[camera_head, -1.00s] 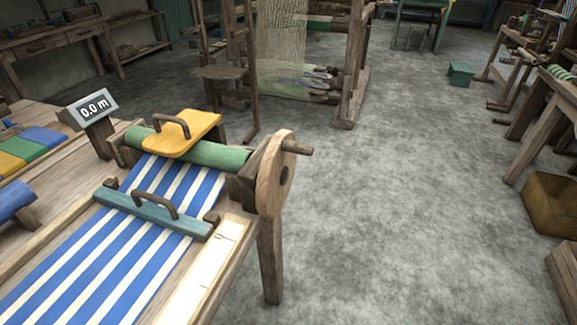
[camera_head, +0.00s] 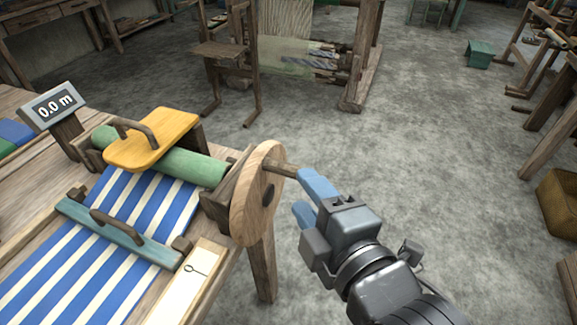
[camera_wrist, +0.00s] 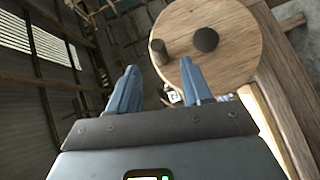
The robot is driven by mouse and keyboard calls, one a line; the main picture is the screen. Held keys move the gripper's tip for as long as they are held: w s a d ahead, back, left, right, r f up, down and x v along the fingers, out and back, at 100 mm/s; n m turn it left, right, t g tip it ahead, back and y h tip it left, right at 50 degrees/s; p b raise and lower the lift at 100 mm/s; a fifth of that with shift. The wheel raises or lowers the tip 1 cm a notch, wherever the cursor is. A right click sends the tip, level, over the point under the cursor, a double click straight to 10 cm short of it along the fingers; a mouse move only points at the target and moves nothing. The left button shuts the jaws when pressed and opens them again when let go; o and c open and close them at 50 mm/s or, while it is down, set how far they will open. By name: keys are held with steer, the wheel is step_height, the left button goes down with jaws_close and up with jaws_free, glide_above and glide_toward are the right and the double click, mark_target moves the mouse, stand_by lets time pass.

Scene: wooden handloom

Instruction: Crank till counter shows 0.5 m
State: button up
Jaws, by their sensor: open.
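The counter (camera_head: 54,105) at the left reads 0.0 m. The round wooden crank wheel (camera_head: 256,206) stands at the right end of the green roller (camera_head: 175,161), with a short peg handle (camera_head: 283,170) sticking out to the right. My gripper (camera_head: 309,199) is open, its blue fingers close to the peg's outer end in the head view. In the wrist view my gripper (camera_wrist: 158,95) shows two spread fingers with nothing between them. There the wheel (camera_wrist: 225,35) is ahead and to the right, with the peg (camera_wrist: 158,52) above the gap and a dark hub (camera_wrist: 205,40) beside it.
Blue and white striped cloth (camera_head: 95,250) runs over the table to the roller. A yellow board with a handle (camera_head: 150,139) lies over the roller, and a teal bar (camera_head: 118,232) crosses the cloth. A wicker basket (camera_head: 560,203) stands at the right. The floor between is clear.

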mark_target(289, 175)
steer(key=shift+x, duration=3.95)
steer(key=shift+s+a+r, duration=0.1)
steer(key=shift+c, duration=0.5)
jaws_close()
